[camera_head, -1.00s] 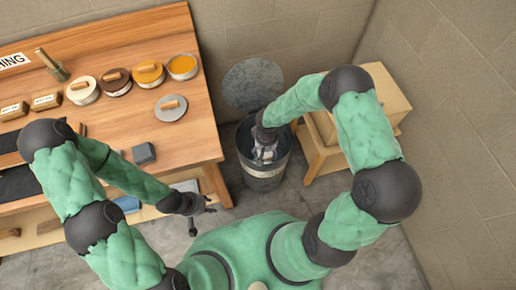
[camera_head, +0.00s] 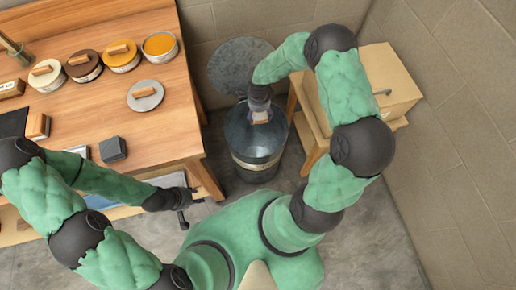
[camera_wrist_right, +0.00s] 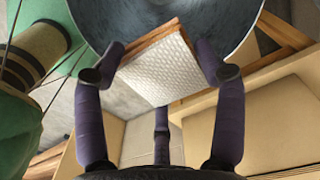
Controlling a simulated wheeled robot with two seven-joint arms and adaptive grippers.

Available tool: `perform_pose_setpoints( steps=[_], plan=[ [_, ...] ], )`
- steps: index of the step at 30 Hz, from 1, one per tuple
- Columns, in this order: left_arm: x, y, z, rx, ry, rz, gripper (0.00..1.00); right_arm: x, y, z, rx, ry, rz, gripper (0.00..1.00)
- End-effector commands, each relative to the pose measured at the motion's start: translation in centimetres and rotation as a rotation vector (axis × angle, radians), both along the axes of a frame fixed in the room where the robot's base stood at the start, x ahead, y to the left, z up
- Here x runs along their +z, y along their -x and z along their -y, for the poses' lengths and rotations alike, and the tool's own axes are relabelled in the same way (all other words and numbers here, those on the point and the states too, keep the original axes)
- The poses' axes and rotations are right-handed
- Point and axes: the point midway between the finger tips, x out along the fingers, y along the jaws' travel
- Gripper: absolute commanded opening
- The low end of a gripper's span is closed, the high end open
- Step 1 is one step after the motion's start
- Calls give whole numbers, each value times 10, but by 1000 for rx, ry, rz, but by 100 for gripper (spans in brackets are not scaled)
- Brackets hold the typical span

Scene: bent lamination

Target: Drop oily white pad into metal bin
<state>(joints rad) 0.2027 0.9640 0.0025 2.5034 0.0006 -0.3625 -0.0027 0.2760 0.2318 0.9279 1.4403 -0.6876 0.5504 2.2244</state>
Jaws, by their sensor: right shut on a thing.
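The oily white pad (camera_wrist_right: 160,68) shows in the right wrist view as a white, textured face with an orange-brown edge. My right gripper (camera_wrist_right: 160,72) is shut on it, with its fingers at the pad's two sides. In the head view, my right gripper (camera_head: 260,112) points down over the mouth of the metal bin (camera_head: 254,162), and a small part of the pad shows at its fingertips. The bin is a dark grey round can with its lid raised at the back. My left gripper (camera_head: 186,202) is open and empty, low beside the table's front corner.
The round bin lid (camera_head: 240,66) stands up near the wall. A light wooden cabinet (camera_head: 375,80) is close on the bin's right. The wooden table (camera_head: 165,120) on the left holds several round pots and blocks. Bare floor lies in front of the bin.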

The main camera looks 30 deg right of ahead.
Motion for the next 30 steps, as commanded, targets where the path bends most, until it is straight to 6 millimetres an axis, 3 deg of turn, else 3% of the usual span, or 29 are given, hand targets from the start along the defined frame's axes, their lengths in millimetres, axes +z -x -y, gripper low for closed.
perform_pose_setpoints(
  steps=[8,22,30],
  plan=[
    [-5,0,0,0,0,1,40,-9,0,3,-57,0,-1,44],
    [-23,0,0,0,0,0,40,-55,0,2,-54,0,-1,44],
    [-25,0,0,0,0,0,40,-62,-1,3,-54,-1,1,44]
  ],
)
